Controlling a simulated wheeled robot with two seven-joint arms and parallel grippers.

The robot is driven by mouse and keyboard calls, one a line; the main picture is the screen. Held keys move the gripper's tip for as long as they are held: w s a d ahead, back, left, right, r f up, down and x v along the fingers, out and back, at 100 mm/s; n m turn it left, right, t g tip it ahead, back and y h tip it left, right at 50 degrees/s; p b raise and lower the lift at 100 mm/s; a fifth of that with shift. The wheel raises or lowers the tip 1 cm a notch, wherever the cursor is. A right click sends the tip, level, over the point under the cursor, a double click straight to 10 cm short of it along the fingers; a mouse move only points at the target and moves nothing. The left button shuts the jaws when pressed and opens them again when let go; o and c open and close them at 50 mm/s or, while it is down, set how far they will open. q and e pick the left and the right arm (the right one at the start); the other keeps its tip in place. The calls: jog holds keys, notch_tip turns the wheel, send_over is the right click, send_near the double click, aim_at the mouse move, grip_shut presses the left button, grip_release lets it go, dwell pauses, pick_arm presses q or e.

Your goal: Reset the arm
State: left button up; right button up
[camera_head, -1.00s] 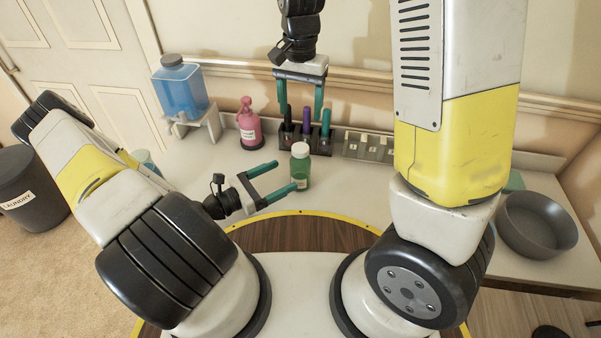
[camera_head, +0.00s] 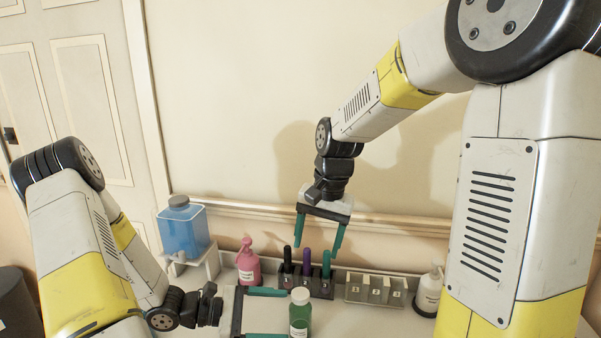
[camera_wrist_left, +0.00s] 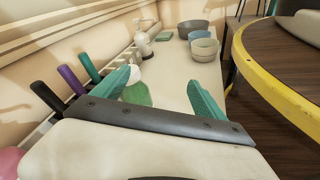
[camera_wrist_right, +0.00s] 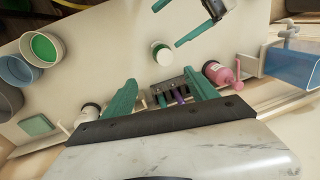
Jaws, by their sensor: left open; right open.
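My right gripper (camera_head: 318,247) is open and empty, fingers pointing down, above the dark marker rack (camera_head: 320,290). The rack holds a black, a purple (camera_head: 307,262) and a teal marker, upright. My left gripper (camera_head: 285,313) is open, fingers pointing right, beside a green bottle (camera_head: 300,318). In the left wrist view the bottle (camera_wrist_left: 137,94) shows between and beyond the open fingers (camera_wrist_left: 163,78); I cannot tell if they touch it. In the right wrist view the bottle (camera_wrist_right: 162,54) stands on the counter below the open fingers (camera_wrist_right: 159,82).
A pink pump bottle (camera_head: 247,266) and a blue dispenser (camera_head: 183,229) on a stand are at the left. A grey numbered holder (camera_head: 375,289) and a white pump bottle (camera_head: 428,292) are at the right. Bowls (camera_wrist_right: 42,47) stand farther along the counter.

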pick_arm(q)
jog(key=s+a+r+m+t+y, duration=0.1)
jog(key=s+a+r+m+y, duration=0.1)
jog(key=r, duration=0.7)
jog(key=s+a+r+m+t+y, duration=0.1)
jog(key=s+a+r+m+y, duration=0.2)
jog(key=r+m+y, duration=0.3)
jog(key=s+a+r+m+t+y, duration=0.1)
jog(key=s+a+r+m+y, duration=0.2)
jog(key=r+m, duration=0.4)
notch_tip(320, 180, up, 5)
jog(key=shift+s+a+r+m+t+y, duration=0.15)
jog(key=shift+s+m+t+y, duration=0.3)
jog(key=shift+y, duration=0.65)
pick_arm(e)
jog(key=s+d+r+n+t, duration=0.3)
jog(key=s+d+r+t, duration=0.2)
jog(key=s+d+r, duration=0.4)
jog(key=s+d, duration=0.1)
jog(key=s, duration=0.3)
jog(key=shift+s+d+r+n+y, duration=0.25)
jog(key=shift+s+r+n+y, duration=0.05)
jog(key=shift+s+r, duration=0.05)
